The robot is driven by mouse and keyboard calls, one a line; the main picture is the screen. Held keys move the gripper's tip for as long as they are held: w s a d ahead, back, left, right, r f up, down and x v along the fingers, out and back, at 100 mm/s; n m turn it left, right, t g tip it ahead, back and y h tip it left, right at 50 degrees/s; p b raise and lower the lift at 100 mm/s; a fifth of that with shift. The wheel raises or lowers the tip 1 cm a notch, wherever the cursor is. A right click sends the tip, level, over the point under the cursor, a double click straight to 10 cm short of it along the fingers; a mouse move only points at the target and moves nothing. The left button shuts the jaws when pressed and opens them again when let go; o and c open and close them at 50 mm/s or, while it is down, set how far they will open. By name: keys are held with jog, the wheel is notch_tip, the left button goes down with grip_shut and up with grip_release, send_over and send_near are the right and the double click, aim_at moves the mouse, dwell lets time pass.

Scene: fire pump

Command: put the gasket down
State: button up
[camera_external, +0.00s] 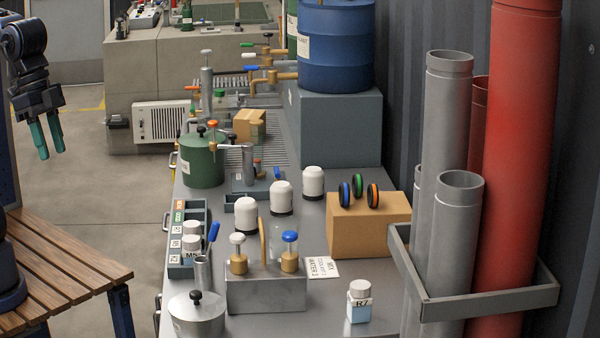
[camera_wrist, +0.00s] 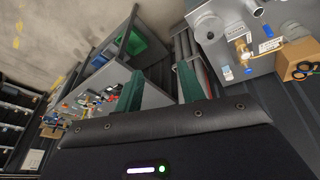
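My gripper (camera_external: 47,136) hangs at the upper left of the external view, with two teal fingers pointing down. In the wrist view the fingers (camera_wrist: 159,88) are apart, and I see nothing held between them. Dark rings on a cardboard box also show at the wrist view's right edge (camera_wrist: 303,70).
The grey bench (camera_external: 330,300) holds several white-capped cylinders, a metal block (camera_external: 266,291) with two knobs, a labelled bottle (camera_external: 359,301) and a green tank (camera_external: 203,160). Tall pipes (camera_external: 450,230) stand at right. A slatted wooden table (camera_external: 60,265) is below my gripper. Floor between is clear.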

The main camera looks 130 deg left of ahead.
jog(key=s+d+f+m, duration=0.4)
jog(key=s+f, duration=0.4)
jog(key=s, duration=0.3)
jog(key=shift+d+f+t, duration=0.3)
jog(key=shift+d+f, duration=0.1)
jog(key=shift+d, duration=0.3)
